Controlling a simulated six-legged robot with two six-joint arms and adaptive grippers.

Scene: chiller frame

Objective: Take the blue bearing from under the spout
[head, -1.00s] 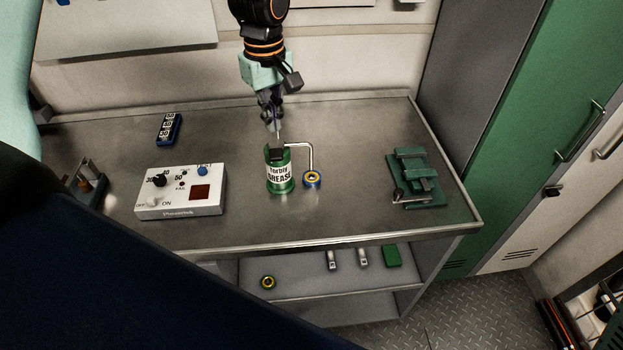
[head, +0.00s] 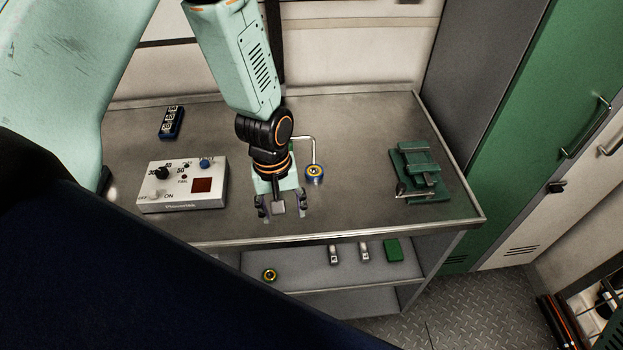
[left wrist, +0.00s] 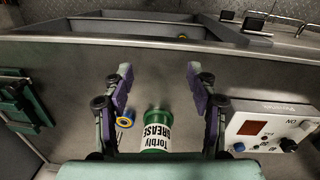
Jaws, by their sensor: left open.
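The blue bearing (head: 315,175) has a yellow ring and lies on the bench under the tip of the bent spout (head: 313,150). It also shows in the left wrist view (left wrist: 125,119), left of the green grease can (left wrist: 157,131). In the head view my arm hides the can. My left gripper (head: 279,212) is open and empty, pointing down, near the bench's front edge and to the left and front of the bearing. In the left wrist view its fingertips (left wrist: 158,75) are spread wide, beyond the can's base. My right gripper does not show.
A white control box (head: 182,188) stands on the left of the bench (head: 360,213), with a blue block (head: 171,122) behind it. A green vise (head: 421,171) stands on the right. Another bearing (head: 270,275) lies on the shelf below. The bench between spout and vise is clear.

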